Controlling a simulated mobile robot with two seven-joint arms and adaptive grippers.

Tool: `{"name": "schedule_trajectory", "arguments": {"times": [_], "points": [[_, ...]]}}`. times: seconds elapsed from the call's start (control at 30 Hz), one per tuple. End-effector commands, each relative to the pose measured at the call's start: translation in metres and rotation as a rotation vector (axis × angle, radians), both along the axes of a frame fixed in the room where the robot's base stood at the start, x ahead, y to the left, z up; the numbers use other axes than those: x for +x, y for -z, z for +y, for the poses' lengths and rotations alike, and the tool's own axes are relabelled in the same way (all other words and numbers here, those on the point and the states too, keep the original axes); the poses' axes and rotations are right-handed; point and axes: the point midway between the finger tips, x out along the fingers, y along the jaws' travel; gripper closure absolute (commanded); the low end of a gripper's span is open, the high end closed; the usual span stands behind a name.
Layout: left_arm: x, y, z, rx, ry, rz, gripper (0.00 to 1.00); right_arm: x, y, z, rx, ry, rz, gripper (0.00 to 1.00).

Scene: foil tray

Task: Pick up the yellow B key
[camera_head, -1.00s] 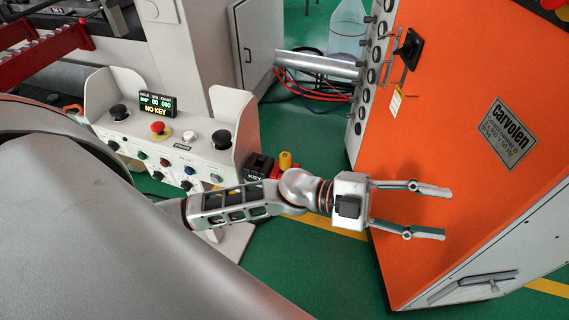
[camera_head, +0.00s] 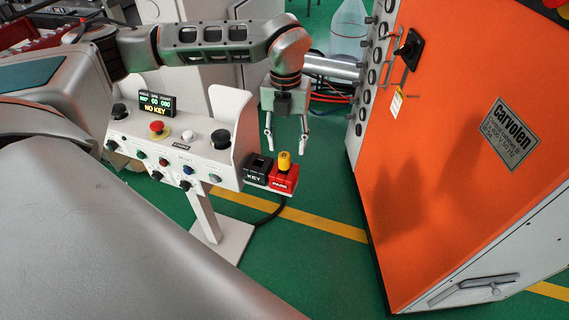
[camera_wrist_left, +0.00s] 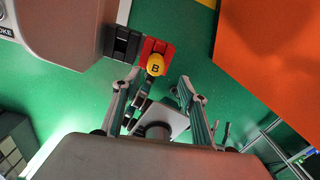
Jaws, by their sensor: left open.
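The yellow B key (camera_head: 284,161) stands upright in the red PARK holder (camera_head: 284,180) at the right end of the control console. In the left wrist view the key's round yellow top (camera_wrist_left: 155,65) shows a black "B", with the red holder (camera_wrist_left: 152,47) around it. My left gripper (camera_head: 287,152) points down above and around the key in the head view, fingers apart. In the left wrist view the fingers (camera_wrist_left: 160,84) are open and empty, with the key ahead of them, nearer the left finger. I cannot tell the exact height gap. My right gripper is not in view.
The black KEY socket (camera_head: 257,170) sits directly left of the red holder. The console (camera_head: 225,168) carries buttons and a display (camera_head: 157,104) reading "NO KEY". An orange cabinet (camera_head: 450,130) stands at the right. Green floor lies between.

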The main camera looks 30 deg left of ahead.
Motion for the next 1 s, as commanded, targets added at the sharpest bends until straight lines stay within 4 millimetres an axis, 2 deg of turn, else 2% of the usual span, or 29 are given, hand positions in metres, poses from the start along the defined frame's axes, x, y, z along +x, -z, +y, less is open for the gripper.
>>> {"name": "schedule_trajectory", "arguments": {"times": [0.13, 0.37, 0.7, 0.97, 1.0], "points": [[0.002, 0.005, 0.011, 0.029, -0.024, -0.005, 0.57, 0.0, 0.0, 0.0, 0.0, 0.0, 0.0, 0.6], [0.002, 0.028, 0.01, 0.027, -0.022, -0.006, 0.57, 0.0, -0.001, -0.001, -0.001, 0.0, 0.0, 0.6], [0.001, 0.071, 0.009, 0.026, -0.021, -0.007, 0.57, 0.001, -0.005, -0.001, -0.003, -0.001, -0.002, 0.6], [0.002, 0.074, 0.009, 0.025, -0.021, -0.008, 0.57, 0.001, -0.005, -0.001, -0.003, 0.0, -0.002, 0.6], [0.002, 0.074, 0.009, 0.025, -0.021, -0.008, 0.6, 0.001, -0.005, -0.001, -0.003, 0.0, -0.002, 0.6]]}}
